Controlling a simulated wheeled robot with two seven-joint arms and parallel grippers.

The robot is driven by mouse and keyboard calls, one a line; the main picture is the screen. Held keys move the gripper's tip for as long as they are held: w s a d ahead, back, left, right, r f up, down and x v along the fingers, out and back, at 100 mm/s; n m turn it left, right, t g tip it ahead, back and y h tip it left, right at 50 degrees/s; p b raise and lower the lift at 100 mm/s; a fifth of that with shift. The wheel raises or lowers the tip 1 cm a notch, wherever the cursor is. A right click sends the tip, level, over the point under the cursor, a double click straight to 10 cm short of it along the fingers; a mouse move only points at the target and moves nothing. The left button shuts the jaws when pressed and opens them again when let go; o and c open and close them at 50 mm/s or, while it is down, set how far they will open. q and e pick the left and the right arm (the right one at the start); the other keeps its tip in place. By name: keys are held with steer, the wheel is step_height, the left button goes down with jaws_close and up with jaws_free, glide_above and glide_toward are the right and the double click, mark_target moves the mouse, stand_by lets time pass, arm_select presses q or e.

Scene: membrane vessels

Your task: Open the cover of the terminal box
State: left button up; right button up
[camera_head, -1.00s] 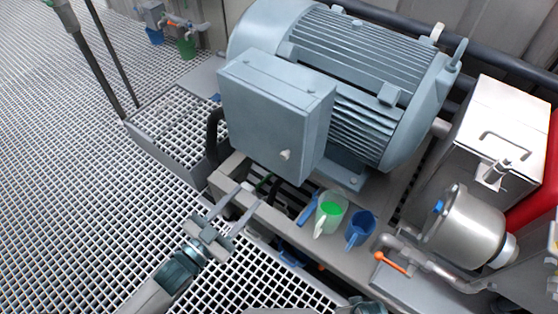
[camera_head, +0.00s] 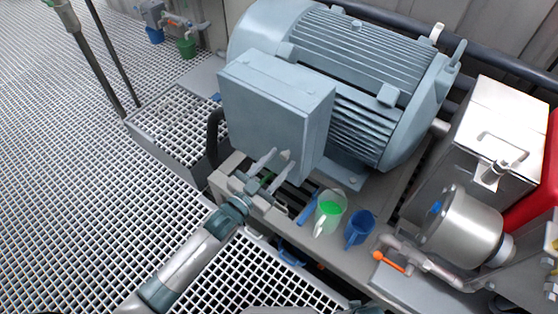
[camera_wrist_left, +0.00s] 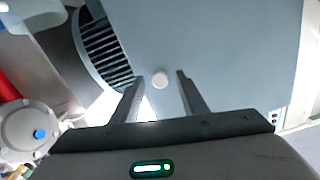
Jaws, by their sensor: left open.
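The terminal box (camera_head: 262,108) is a grey-blue box on the side of the big motor (camera_head: 355,60). Its cover appears closed. A small pale knob (camera_wrist_left: 160,79) sits low on the cover face. My left gripper (camera_head: 280,158) is open in front of the lower part of the cover. In the left wrist view its two fingers (camera_wrist_left: 160,82) point at the cover, with the knob between their tips as seen from there. I cannot tell whether the fingers touch the cover. In the head view the fingers partly cover the knob area.
A steel box (camera_head: 500,130) and a round steel vessel (camera_head: 470,228) with an orange-handled valve (camera_head: 390,262) are at the right. Open grating (camera_head: 70,200) lies left.

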arm_select(q)
steer(key=shift+w+d, duration=0.15)
steer(key=shift+w, duration=0.1)
jaws_close()
